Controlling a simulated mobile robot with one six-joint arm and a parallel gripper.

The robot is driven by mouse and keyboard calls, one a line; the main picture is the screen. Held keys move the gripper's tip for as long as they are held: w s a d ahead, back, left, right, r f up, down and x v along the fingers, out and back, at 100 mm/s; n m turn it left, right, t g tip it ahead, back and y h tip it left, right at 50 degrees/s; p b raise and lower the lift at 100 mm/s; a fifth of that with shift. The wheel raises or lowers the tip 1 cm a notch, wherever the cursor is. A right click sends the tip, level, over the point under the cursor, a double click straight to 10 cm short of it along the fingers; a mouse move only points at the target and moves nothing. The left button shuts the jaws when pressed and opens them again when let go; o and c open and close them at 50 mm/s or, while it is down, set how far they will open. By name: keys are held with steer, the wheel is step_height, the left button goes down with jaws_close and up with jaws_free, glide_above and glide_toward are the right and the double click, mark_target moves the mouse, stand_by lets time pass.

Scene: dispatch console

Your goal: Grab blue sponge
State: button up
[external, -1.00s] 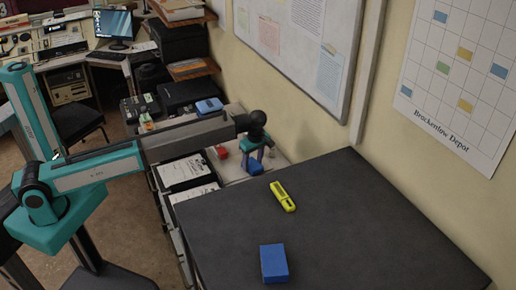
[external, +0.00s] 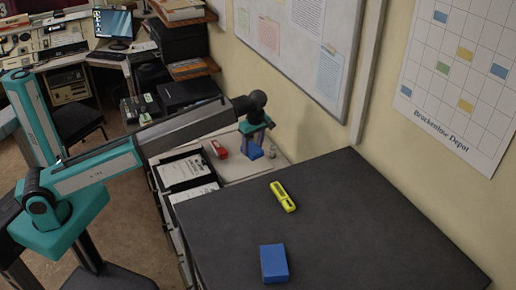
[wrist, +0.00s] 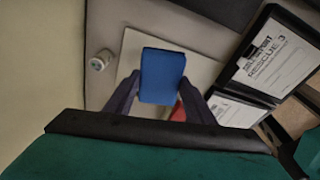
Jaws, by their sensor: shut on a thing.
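A blue sponge (external: 254,152), a plain rectangular block, is between the fingers of my gripper (external: 256,143) above the light counter. In the wrist view the sponge (wrist: 163,75) sits between the two fingertips of my gripper (wrist: 160,95), which is shut on it. Its underside is hidden. A second blue block (external: 274,263) of similar look lies on the near edge of the dark tabletop, well away from my gripper.
A yellow tool (external: 283,197) lies on the dark tabletop (external: 370,220), which is otherwise mostly bare. A red object (external: 219,149), a small bottle (wrist: 99,61) and clipboards (external: 183,170) are near my gripper. The wall (external: 310,130) stands close on the right.

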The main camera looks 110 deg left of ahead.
steer(key=shift+r, duration=0.6)
